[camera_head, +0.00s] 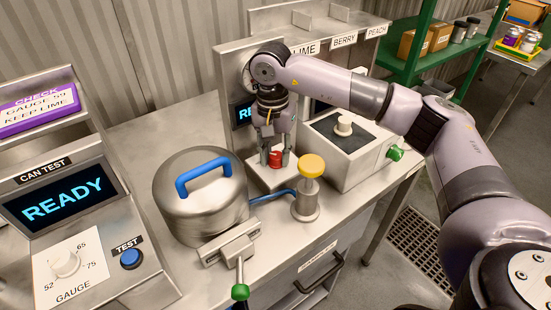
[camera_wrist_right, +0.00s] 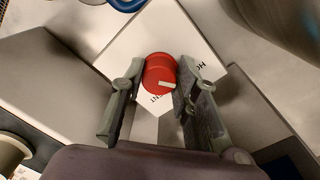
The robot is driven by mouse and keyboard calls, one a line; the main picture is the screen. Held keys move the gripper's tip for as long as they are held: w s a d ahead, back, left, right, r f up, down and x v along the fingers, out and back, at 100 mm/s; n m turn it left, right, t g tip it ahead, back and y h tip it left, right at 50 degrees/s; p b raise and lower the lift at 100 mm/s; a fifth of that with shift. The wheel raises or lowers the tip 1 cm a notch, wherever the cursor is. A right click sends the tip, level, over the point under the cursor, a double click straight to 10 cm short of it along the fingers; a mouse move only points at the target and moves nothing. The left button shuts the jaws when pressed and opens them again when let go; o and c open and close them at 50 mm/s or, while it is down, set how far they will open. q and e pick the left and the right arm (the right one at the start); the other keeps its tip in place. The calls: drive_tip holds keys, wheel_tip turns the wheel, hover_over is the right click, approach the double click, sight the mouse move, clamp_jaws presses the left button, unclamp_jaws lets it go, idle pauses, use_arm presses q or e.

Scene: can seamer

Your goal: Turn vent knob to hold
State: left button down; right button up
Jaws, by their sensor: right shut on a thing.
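The red vent knob (camera_head: 275,158) stands on a small box with a white top plate, left of the grey machine. In the right wrist view the knob (camera_wrist_right: 160,72) has a white pointer mark on its face, towards the lower right. Partly hidden lettering is on the plate beside it: "HO" at its right and "NT" below it. My right gripper (camera_head: 274,155) comes down from above, its two fingers on either side of the knob and shut on it. The right gripper also shows in the right wrist view (camera_wrist_right: 152,88). My left gripper is not in view.
A round steel vessel (camera_head: 200,205) with a blue handle stands to the left. A yellow-topped plunger (camera_head: 309,185) with a blue hose is close in front. A green-tipped lever (camera_head: 240,285) is at the front. The can test panel (camera_head: 65,205) reads READY.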

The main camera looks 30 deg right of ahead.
sight(274, 155)
drive_tip(key=shift+n+b, duration=0.3)
drive_tip(key=shift+n, duration=0.3)
drive_tip(key=shift+r, duration=0.1)
drive_tip(key=o, duration=1.2)
drive_tip(key=shift+c, duration=0.2)
wheel_tip(274, 155, up, 12)
drive_tip(key=shift+w+a, duration=0.15)
